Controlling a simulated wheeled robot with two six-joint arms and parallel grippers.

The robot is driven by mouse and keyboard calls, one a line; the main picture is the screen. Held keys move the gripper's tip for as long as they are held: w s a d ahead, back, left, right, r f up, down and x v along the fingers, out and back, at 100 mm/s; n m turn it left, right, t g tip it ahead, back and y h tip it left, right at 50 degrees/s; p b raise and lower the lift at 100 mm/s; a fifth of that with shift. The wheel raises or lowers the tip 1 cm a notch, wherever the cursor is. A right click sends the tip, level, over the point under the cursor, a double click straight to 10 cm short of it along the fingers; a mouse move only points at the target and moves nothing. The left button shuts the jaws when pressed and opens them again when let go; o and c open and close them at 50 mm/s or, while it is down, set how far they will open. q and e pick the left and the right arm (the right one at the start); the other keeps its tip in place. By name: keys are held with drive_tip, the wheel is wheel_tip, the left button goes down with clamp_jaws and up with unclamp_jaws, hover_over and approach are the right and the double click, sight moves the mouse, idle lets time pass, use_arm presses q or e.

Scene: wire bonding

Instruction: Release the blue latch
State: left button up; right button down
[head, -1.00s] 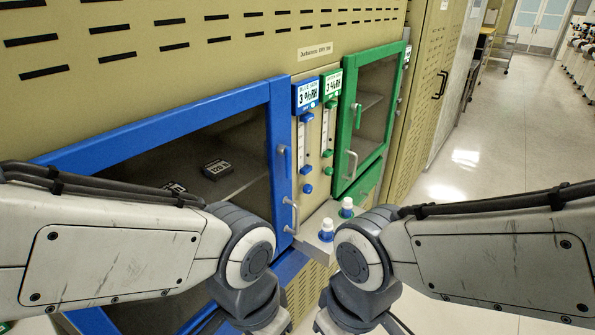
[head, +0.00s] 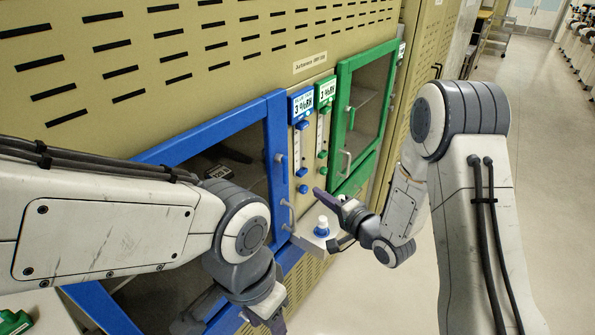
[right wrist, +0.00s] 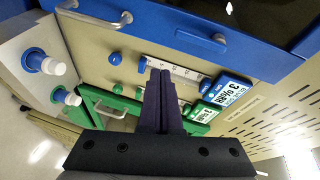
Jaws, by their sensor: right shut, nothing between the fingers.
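The blue cabinet door has a blue frame (head: 215,128) and dark glass, and stands closed. A metal handle (head: 289,214) is fixed lower on that side. In the right wrist view the blue door (right wrist: 190,22) fills the top. My right gripper (head: 318,192) is shut and empty, in front of the panel between the doors, below and right of the latch. Its closed fingers (right wrist: 160,74) point toward the panel's gauge. My left gripper (head: 277,318) hangs low in front of the blue door; its opening is unclear.
The green door (head: 338,95) stands right of the panel, with its own latch and handle. The panel carries a blue display (head: 303,105), a green display (head: 325,91) and knobs. A ledge (head: 315,240) with a blue-and-white bottle-like knob (head: 322,227) juts out below. The aisle floor (head: 535,130) is clear.

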drive_tip(key=shift+s+d+r+m+t+y, duration=0.15)
drive_tip(key=shift+d+r+m+t+y, duration=0.6)
drive_tip(key=shift+m, duration=0.25)
drive_tip(key=w+a+p, duration=0.5)
drive_tip(key=a+p, duration=0.1)
drive_tip(key=a, duration=0.2)
drive_tip(key=shift+p, duration=0.35)
drive_tip(key=shift+d, duration=0.15)
